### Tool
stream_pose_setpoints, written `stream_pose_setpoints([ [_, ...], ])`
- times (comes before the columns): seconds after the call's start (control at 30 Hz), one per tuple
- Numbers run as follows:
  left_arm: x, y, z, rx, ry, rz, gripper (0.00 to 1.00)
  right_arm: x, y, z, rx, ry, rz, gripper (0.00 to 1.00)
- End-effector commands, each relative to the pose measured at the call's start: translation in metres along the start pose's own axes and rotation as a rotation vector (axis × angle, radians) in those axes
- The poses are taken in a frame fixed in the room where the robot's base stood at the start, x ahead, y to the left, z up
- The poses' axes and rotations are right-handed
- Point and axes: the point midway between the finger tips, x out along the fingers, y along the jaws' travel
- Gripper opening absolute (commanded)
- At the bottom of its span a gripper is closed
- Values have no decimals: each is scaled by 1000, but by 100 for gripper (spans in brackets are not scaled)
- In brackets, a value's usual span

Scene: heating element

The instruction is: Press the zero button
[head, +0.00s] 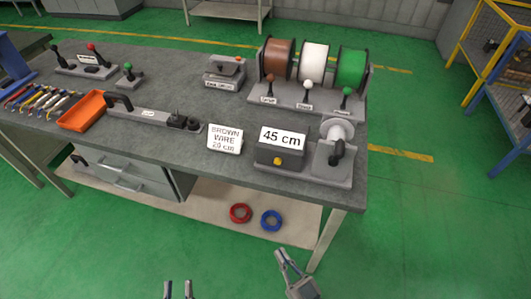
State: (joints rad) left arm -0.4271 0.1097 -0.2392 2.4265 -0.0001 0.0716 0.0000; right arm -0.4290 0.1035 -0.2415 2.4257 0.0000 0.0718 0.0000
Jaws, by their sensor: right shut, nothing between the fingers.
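A dark box with a white display reading "45 cm" (282,138) stands near the front right of the grey workbench (200,100). A small yellow button (277,161) is on the box's front; no readable marking on it says zero. My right gripper (282,254) is shut and empty, in front of and below the bench's front edge, apart from the button. My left gripper (178,287) is at the bottom edge of the head view, further left, with its two fingers apart and nothing seen between them. Neither gripper touches the box.
A grey crank unit (335,155) stands right of the box, and a "BROWN WIRE 20 cm" sign (225,138) left of it. Brown, white and green spools (313,62) stand behind. An orange tray (82,111) is at left. Red and blue rings (271,220) lie on the lower shelf.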

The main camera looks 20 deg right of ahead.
Motion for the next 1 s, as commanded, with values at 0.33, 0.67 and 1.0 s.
stream_pose_setpoints([
  [0.33,2,-1,21,1,-66,-2,40,8,-4,-12,-27,18,-13,0],
  [0.67,-57,-12,198,42,-621,-14,40,64,-14,-51,-185,86,-35,0],
  [1.0,-266,-33,311,51,-1279,-53,40,116,-4,-66,-391,72,12,0],
])
